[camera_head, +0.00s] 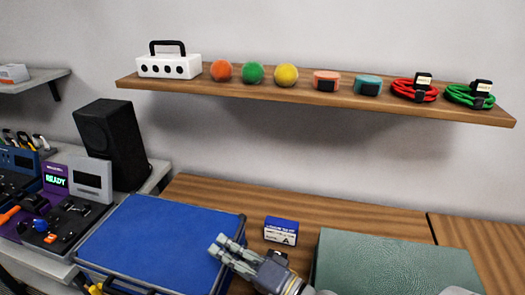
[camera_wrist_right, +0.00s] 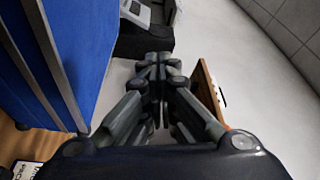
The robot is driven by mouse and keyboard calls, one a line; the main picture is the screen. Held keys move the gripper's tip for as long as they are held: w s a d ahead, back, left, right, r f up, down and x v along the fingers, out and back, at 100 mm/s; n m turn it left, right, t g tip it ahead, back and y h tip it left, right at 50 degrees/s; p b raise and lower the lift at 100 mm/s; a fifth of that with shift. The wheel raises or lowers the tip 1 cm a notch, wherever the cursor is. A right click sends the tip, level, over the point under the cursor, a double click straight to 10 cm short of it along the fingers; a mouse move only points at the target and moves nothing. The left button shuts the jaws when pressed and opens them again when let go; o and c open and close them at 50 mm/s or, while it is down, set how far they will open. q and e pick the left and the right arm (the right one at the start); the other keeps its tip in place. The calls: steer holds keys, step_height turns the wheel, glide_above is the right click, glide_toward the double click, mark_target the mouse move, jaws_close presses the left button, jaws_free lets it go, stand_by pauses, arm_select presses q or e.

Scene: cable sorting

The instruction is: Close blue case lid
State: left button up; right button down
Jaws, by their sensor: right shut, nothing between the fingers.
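The blue case (camera_head: 155,240) sits on the wooden table at the lower left of the head view. Its blue lid lies flat over it and looks closed; its front edge is partly cut off by the frame. My right gripper (camera_head: 221,245) is shut and empty, over the right part of the lid. I cannot tell if it touches the lid. In the right wrist view, my right gripper (camera_wrist_right: 158,70) shows with its fingers together, beside the blue case (camera_wrist_right: 60,40) at the left. My left gripper is not in view.
A small blue and white box (camera_head: 281,231) stands right of the case. A green textured case (camera_head: 395,262) lies at the right. A black speaker (camera_head: 110,143) and a console (camera_head: 70,215) stand at the left. A wooden shelf (camera_head: 310,94) with several items hangs above.

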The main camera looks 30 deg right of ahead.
steer(key=shift+r, duration=0.1)
stand_by(0.5)
step_height(320, 180, up, 10)
stand_by(0.5)
